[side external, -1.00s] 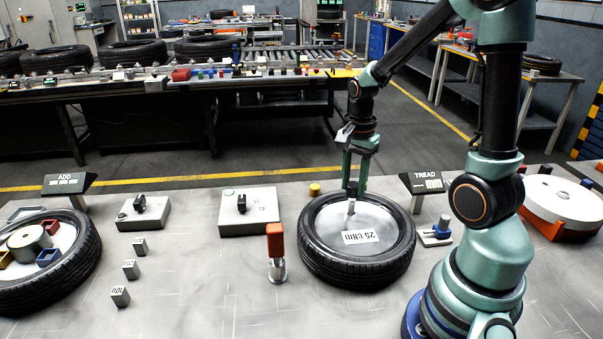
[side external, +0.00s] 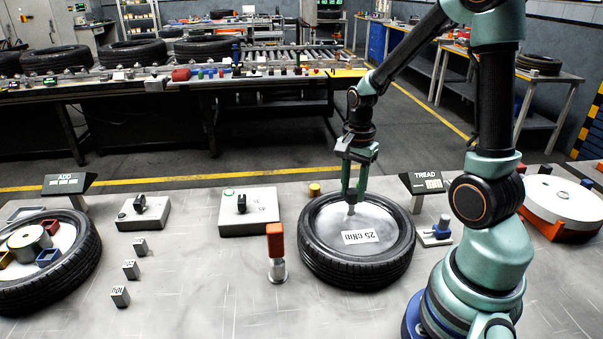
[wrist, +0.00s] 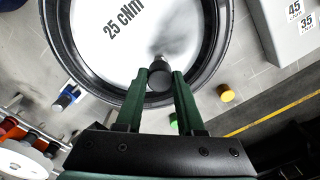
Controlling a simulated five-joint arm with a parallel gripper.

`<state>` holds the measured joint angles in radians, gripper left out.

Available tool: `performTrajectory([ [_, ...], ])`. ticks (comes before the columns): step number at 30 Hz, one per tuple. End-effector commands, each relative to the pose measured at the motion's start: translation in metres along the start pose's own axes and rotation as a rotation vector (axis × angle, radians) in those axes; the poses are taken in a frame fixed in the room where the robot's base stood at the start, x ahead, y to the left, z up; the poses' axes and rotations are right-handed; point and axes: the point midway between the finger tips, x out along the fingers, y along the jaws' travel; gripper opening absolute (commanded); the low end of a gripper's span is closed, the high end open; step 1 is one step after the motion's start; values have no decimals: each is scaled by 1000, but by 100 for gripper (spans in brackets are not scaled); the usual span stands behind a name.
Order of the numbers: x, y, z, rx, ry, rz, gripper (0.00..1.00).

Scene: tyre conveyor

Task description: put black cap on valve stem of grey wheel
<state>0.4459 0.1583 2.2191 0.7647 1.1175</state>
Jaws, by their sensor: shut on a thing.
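The grey wheel is a black tyre (side external: 357,268) around a pale disc (side external: 385,225) with a "25 cNm" label. Its short grey valve stem (side external: 351,209) stands near the far side of the disc. My gripper (side external: 353,197) is over the stem with its fingers pointing down. In the wrist view my gripper (wrist: 160,76) is shut on the dark round black cap (wrist: 159,80). A bit of the grey stem (wrist: 158,60) shows just beyond the cap there. In the side view the fingers mostly hide the cap, so I cannot tell whether it touches the stem.
A yellow cap (side external: 314,189) stands behind the tyre. A red-handled tool (side external: 276,245) stands left of the tyre and a blue-topped fixture (side external: 440,231) right of it. Grey blocks (side external: 250,212) and another tyre (side external: 80,275) lie further left.

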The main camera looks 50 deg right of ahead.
Motion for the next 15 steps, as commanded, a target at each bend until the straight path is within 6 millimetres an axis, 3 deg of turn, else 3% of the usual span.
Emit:
performTrajectory([
  [15, 12, 0, 0, 0, 0, 0, 0],
])
